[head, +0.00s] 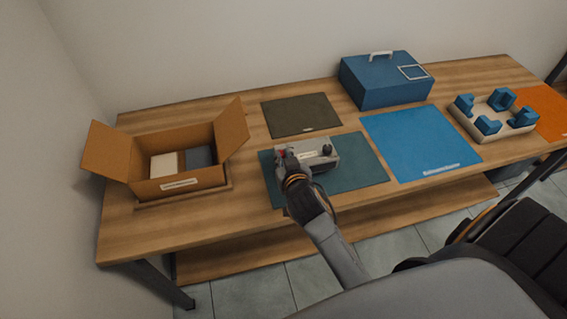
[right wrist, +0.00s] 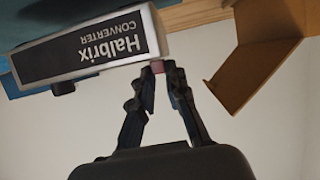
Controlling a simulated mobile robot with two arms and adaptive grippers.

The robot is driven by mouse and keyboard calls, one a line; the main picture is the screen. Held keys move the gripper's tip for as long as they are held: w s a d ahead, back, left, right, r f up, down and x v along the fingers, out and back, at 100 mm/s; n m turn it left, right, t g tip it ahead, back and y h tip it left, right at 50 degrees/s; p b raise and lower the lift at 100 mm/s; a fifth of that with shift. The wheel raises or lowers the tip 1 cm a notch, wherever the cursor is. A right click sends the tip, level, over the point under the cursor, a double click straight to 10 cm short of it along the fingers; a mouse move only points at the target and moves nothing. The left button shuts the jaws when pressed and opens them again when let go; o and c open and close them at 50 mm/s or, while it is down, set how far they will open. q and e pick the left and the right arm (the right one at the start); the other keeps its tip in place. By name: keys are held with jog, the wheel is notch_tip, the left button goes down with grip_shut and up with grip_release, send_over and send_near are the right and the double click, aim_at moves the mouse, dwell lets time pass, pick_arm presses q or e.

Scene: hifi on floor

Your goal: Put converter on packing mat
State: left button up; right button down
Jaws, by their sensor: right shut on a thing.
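The converter (head: 318,154) is a small light-grey box with a dark knob on top, over the teal mat (head: 358,180). I cannot tell whether it touches the mat. In the right wrist view the converter (right wrist: 85,48) shows a dark label reading "Halbrix CONVERTER", upside down. My right gripper (head: 284,160) is at its left end. In the wrist view the fingertips (right wrist: 160,70) are shut on a small reddish part at the converter's corner. An olive mat (head: 301,115) and a bright blue mat (head: 420,140) also lie on the table; which is the packing mat I cannot read. My left gripper is out of view.
An open cardboard box (head: 180,184) with items inside stands at the left. A blue case (head: 385,82) with a handle stands at the back. A pale tray with blue blocks (head: 487,125) and an orange mat (head: 545,107) are at the right. Bare wood (head: 225,225) shows front left.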

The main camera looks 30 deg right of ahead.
jog(key=shift+w+d, duration=0.1)
jog(key=shift+w, duration=0.15)
jog(key=shift+f, duration=1.65)
jog(key=c, duration=1.4)
grip_release()
jog(key=shift+f, duration=0.2)
jog(key=shift+o, duration=0.2)
jog(key=v, duration=1.2)
jog(key=shift+b, duration=0.45)
